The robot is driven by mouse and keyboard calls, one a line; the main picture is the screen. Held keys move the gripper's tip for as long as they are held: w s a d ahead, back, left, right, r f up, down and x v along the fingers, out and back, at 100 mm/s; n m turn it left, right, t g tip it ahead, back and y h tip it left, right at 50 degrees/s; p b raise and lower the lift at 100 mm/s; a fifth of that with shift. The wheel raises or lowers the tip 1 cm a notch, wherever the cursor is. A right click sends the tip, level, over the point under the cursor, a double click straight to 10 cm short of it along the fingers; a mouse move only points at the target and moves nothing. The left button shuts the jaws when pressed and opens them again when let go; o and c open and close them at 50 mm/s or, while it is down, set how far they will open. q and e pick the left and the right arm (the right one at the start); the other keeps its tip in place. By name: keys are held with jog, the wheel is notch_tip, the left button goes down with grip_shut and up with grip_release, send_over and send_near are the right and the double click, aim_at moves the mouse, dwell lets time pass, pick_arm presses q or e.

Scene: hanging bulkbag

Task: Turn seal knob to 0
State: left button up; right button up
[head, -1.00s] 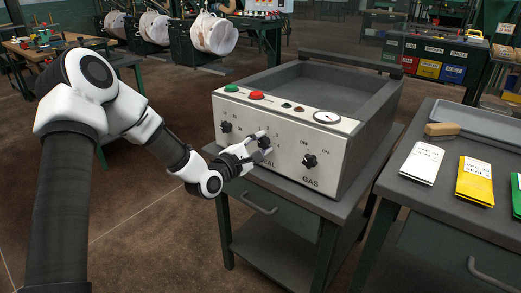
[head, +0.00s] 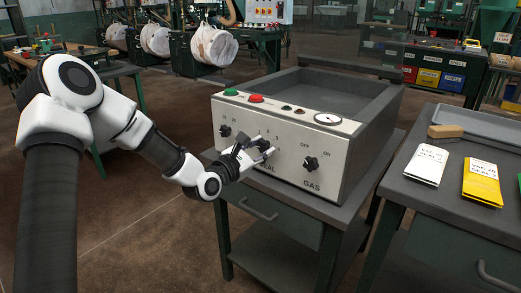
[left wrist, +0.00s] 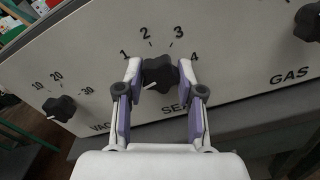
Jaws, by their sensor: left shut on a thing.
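The black seal knob (left wrist: 160,73) sits on the pale front panel of the sealing machine (head: 230,150); numbers 1 to 4 show around it in the left wrist view. The 0 mark is not visible there, and I cannot tell clearly where the knob points. My left gripper (left wrist: 160,80) has one finger on each side of the knob and is shut on it. In the head view, the left gripper (head: 256,150) reaches the panel and partly hides the knob and the SEAL label. My right gripper is not in view.
The gas knob (head: 311,164) is right of the seal knob, and the vacuum knob (left wrist: 60,108) is left. Green (head: 231,92) and red (head: 256,99) buttons sit on the top edge. A table with white (head: 427,164) and yellow (head: 481,182) packets stands right.

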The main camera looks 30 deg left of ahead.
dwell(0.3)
pick_arm(q)
jog(key=o, duration=1.2)
jog(key=shift+c, duration=0.2)
jog(key=s, duration=0.7)
jog(key=shift+s+a, duration=0.25)
